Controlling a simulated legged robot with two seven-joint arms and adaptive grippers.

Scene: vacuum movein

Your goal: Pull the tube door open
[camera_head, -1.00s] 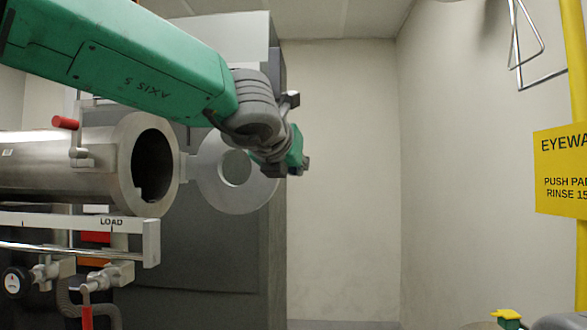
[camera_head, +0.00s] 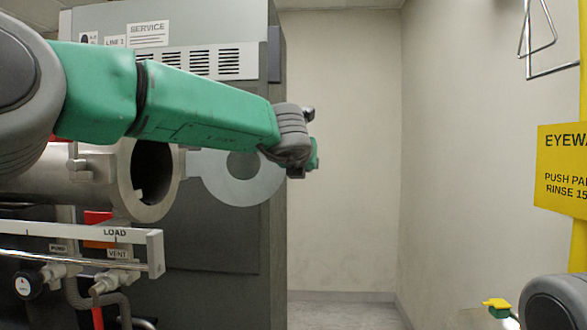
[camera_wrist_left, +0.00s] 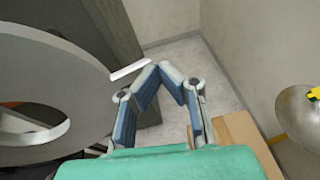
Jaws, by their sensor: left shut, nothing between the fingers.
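The tube door is a flat grey ring-shaped plate (camera_head: 226,192) with a round hole. It stands open, out to the right of the steel tube (camera_head: 95,175), joined by a hinge at the tube's flange. The tube's dark mouth is uncovered. My left arm crosses above the tube and hides the door's upper part. My left gripper (camera_head: 310,157) is just beyond the door's right edge. In the left wrist view its fingertips (camera_wrist_left: 164,70) meet with nothing between them. The door's plate (camera_wrist_left: 55,75) lies left of the fingers, apart from them. My right gripper is out of view.
A LOAD rail (camera_head: 75,232) with valves and a hose runs below the tube. The grey cabinet (camera_head: 215,240) stands behind. A yellow eyewash sign (camera_head: 562,168) hangs at right; a steel bowl (camera_wrist_left: 298,110) shows in the wrist view.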

